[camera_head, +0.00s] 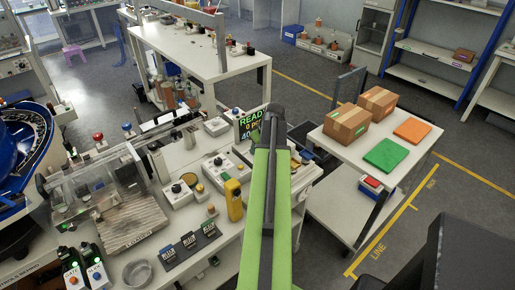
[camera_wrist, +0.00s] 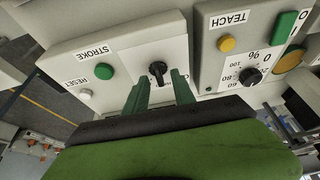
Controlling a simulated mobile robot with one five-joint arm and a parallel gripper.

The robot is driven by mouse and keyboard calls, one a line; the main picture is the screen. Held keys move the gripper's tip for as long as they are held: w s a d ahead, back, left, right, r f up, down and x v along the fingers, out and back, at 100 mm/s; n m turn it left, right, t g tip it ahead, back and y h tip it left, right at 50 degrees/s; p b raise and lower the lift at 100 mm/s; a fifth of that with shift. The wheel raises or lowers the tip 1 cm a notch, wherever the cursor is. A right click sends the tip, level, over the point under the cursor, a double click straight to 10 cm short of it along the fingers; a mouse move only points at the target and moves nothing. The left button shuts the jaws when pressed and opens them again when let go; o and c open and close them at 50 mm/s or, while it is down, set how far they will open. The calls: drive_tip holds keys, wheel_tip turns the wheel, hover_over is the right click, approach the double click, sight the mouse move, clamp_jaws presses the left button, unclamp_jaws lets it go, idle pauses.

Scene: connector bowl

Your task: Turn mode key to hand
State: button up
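In the wrist view the mode key (camera_wrist: 158,69) appears to be the small black rotary switch on a pale control box (camera_wrist: 120,58). The box's labels appear upside down, and the wording beside the switch is mostly hidden by a finger. My gripper (camera_wrist: 160,80) is open, its two green fingers spread with the switch in the gap between their tips. I cannot tell whether either finger touches it. In the head view my green arm reaches over the bench; the fingers and the switch cannot be made out there.
A green button (camera_wrist: 103,71) and white button (camera_wrist: 85,95) sit on the same box, left of the switch. A neighbouring TEACH box (camera_wrist: 225,75) carries a percent dial (camera_wrist: 252,75). A yellow handheld device (camera_head: 234,200) stands left of my arm; cartons (camera_head: 347,122) lie on the right table.

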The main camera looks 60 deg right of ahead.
drive_tip(key=p+v, duration=1.6)
drive_tip(key=v, duration=0.1)
drive_tip(key=shift+r, duration=0.25)
